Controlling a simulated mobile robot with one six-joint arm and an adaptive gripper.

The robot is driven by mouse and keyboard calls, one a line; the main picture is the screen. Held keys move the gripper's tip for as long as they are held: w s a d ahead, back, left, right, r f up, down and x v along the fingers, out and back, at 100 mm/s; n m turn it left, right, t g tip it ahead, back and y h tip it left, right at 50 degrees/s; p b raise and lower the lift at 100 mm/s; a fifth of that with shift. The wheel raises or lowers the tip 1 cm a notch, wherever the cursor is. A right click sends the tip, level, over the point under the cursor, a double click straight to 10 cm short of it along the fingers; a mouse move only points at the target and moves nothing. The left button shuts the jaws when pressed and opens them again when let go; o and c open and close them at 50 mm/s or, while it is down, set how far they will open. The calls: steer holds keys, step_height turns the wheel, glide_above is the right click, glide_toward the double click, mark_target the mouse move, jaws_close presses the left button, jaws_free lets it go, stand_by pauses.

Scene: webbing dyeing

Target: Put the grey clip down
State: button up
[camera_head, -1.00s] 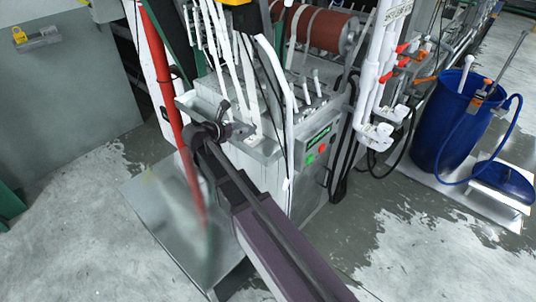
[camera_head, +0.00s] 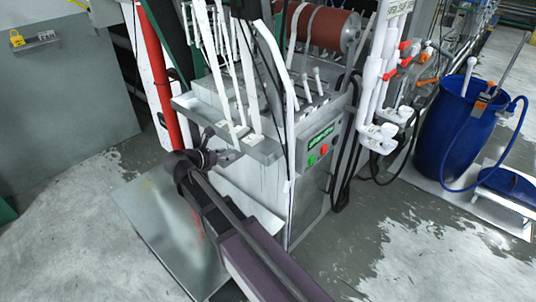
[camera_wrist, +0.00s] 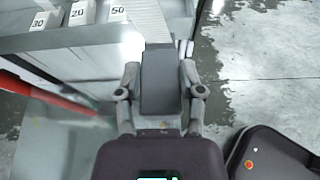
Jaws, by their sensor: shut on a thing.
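My gripper (camera_head: 224,156) is in front of the grey metal ledge on the machine, close to the ledge's front edge and lower than its top. In the wrist view my gripper (camera_wrist: 159,68) has its two fingers on either side of a dark grey block, the grey clip (camera_wrist: 161,90), and is shut on it. A pale ribbed strip (camera_wrist: 148,20) shows just beyond the clip; I cannot tell whether they touch. In the head view the clip is too small to make out.
The ledge (camera_head: 265,150) carries white blocks marked 30, 20 and 50 (camera_wrist: 117,13). White straps and a red pole (camera_head: 163,85) rise close by. A control box with red and green buttons (camera_head: 320,145) stands right. A blue barrel (camera_head: 450,135) is farther right.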

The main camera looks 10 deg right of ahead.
steer(key=shift+w+d+f+b, duration=0.4)
steer(key=shift+w+d, duration=1.35)
steer(key=shift+d, duration=0.7)
steer(key=shift+w+d+f+b, duration=0.4)
steer(key=shift+w+d, duration=1.35)
steer(key=shift+d, duration=0.7)
steer(key=shift+w+d+f+b, duration=0.4)
steer(key=shift+w+d, duration=1.35)
steer(key=shift+d, duration=0.7)
steer(key=shift+f, duration=0.1)
step_height(320, 180, down, 4)
steer(key=b, duration=0.4)
steer(key=shift+f+b, duration=0.25)
steer(key=shift+b, duration=0.1)
steer(key=shift+f, duration=0.15)
steer(key=o, duration=1.2)
